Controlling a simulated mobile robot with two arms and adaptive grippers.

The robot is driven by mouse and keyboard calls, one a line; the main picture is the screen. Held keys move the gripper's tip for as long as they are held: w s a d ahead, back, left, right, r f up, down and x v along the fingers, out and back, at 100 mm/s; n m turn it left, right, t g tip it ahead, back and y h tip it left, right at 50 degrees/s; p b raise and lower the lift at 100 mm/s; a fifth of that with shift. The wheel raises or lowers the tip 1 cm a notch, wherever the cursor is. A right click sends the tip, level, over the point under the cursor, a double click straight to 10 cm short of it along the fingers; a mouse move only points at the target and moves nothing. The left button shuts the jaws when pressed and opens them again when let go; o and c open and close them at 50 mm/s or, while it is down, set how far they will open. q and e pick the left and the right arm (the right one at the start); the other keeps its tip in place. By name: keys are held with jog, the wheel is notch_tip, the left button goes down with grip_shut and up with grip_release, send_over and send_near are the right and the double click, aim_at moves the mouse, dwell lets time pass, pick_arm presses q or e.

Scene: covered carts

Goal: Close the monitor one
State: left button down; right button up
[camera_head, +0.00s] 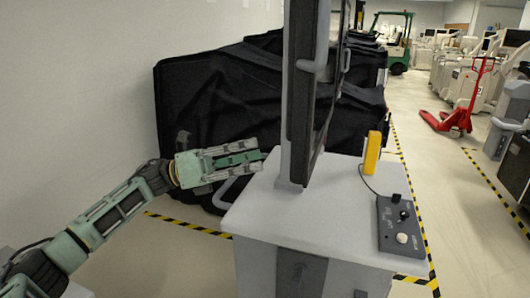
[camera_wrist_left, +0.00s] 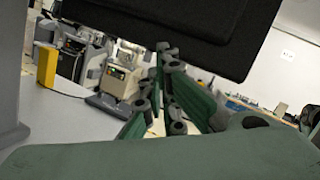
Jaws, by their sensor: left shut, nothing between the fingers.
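The monitor (camera_head: 302,95) stands upright on the white cart (camera_head: 268,218), seen nearly edge-on in the head view. Its grey support rises from the cart top. In the left wrist view its dark panel (camera_wrist_left: 190,30) fills the top. My left gripper (camera_head: 258,157) is shut and empty, just left of the monitor's support and near the cart's left edge. In the left wrist view the green fingers (camera_wrist_left: 165,90) appear below the panel; I cannot tell whether they touch it. My right gripper is not in view.
A yellow handheld device (camera_head: 372,152) and a dark control box (camera_head: 399,225) with knobs are on the cart's right side. Black-covered carts (camera_head: 215,105) stand behind, by the wall. A red pallet jack (camera_head: 460,115) is further right. Floor right of the cart is open.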

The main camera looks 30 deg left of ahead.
pick_arm(q)
jog(key=s+a+r+m+g, duration=0.5)
jog(key=s+r+m+g, duration=0.1)
jog(key=s+m, duration=0.3)
jog(key=s+p+x, duration=0.1)
jog(key=p+x, duration=0.6)
jog(key=x, duration=0.6)
jog(key=shift+d+f+g, duration=0.4)
jog(key=shift+d+f, duration=0.05)
